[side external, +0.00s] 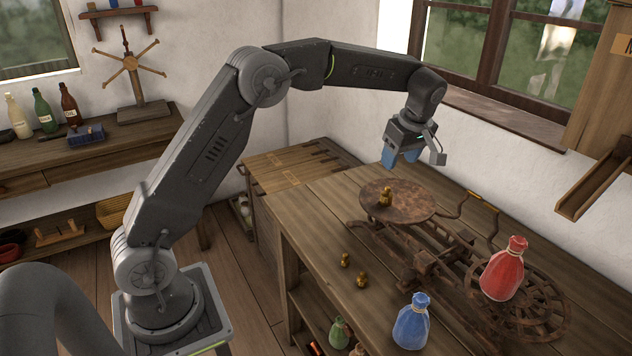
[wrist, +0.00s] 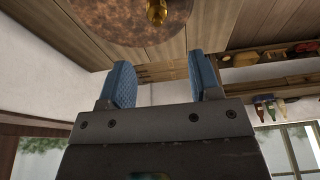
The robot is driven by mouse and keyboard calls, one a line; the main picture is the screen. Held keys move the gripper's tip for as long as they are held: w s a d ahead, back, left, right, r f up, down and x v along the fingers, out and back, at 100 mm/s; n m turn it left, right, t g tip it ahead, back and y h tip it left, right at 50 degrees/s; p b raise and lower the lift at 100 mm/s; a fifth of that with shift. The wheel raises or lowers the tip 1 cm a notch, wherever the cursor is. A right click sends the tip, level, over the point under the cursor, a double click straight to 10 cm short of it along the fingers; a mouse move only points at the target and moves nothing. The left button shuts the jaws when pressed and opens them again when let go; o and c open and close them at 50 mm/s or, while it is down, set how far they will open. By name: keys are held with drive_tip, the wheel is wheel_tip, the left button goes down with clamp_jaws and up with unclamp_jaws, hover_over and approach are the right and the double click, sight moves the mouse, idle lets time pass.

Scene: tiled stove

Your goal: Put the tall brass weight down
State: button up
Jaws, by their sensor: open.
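The tall brass weight (side external: 385,196) stands upright on the round rusty plate (side external: 410,207) of the balance scale, near the plate's middle. In the wrist view the brass weight (wrist: 156,12) shows at the top edge, partly cut off, on the rusty plate (wrist: 112,22). My gripper (side external: 402,160) is above the plate, apart from the weight. Its blue-padded fingers also show in the wrist view (wrist: 160,82), spread with nothing between them. Two smaller brass weights (side external: 345,260) (side external: 361,279) stand on the wooden table left of the scale.
A red bottle-shaped sack (side external: 503,270) rests on the scale's other, spoked plate (side external: 545,305). A blue sack (side external: 411,321) stands on the table at the front. The table's left part (side external: 318,215) is clear. A wooden chute (side external: 595,184) juts from the right wall.

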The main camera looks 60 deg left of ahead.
drive_tip(key=s+d+r+m+t+h, duration=0.1)
drive_tip(key=s+d+r+m+t, duration=0.1)
drive_tip(key=s+r+m, duration=0.5)
drive_tip(key=s+d+r+m+t+h, duration=0.1)
drive_tip(key=s+d+r+m, duration=0.15)
drive_tip(key=s, duration=0.85)
drive_tip(key=s+d+f+m+t, duration=0.1)
drive_tip(key=s+f+m, duration=0.1)
drive_tip(key=s+m, duration=0.2)
drive_tip(key=s+d+f+m+t+h, duration=0.1)
drive_tip(key=s+m, duration=0.3)
drive_tip(key=s, duration=0.7)
drive_tip(key=shift+s+d+f, duration=0.15)
drive_tip(key=shift+d+f, duration=0.3)
drive_tip(key=shift+d, duration=0.05)
drive_tip(key=shift+o, duration=0.2)
